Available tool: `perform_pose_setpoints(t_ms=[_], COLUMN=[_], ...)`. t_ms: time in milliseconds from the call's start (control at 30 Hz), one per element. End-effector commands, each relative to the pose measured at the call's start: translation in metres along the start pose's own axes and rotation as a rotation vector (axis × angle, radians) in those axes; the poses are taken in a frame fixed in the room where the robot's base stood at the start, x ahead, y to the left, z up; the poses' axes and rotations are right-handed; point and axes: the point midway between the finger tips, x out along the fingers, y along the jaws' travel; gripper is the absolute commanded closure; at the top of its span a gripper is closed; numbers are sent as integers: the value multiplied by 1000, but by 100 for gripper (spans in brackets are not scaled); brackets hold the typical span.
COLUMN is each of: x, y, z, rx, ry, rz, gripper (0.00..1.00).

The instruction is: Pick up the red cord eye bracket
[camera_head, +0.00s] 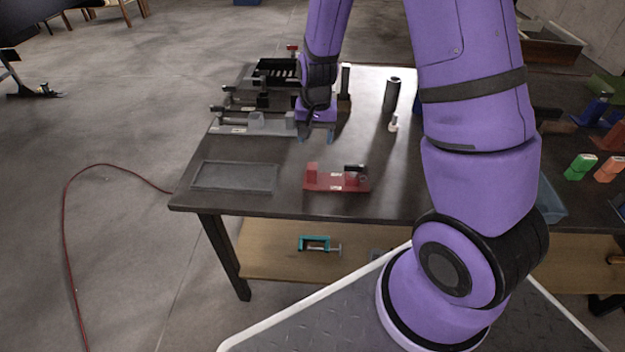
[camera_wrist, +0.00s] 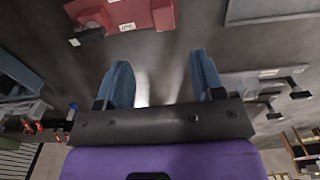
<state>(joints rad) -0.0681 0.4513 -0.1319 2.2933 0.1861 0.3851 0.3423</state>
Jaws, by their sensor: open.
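A red bracket-like piece (camera_head: 323,182) lies near the front edge of the dark table, with a flat base, a raised block, a black part at its right end and a white label. I cannot tell for sure that it is the cord eye bracket. It also shows at the top of the wrist view (camera_wrist: 150,14), partly cut off. My gripper (camera_head: 317,136) is above the table, behind the red piece and apart from it. In the wrist view, its two blue fingers (camera_wrist: 163,78) are spread with nothing between them.
A grey flat tray (camera_head: 235,177) lies left of the red piece on the dark table (camera_head: 285,207). Grey and black vise-like tools (camera_head: 256,123) stand at the table's left. A black cylinder (camera_head: 391,94) stands behind. Green (camera_head: 579,167) and orange (camera_head: 608,169) pieces are at right.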

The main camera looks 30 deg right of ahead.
Motion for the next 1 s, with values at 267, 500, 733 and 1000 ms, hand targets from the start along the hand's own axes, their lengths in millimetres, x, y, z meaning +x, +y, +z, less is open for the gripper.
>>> perform_pose_setpoints(t_ms=[267,500,733,1000], x=[31,62,80,106], y=[3,4,5,12], z=[-3,-2,-2,0], rx=[31,31,30,32], ry=[-14,-15,-13,-15], rz=[23,23,22,23], gripper=[38,38,38,38])
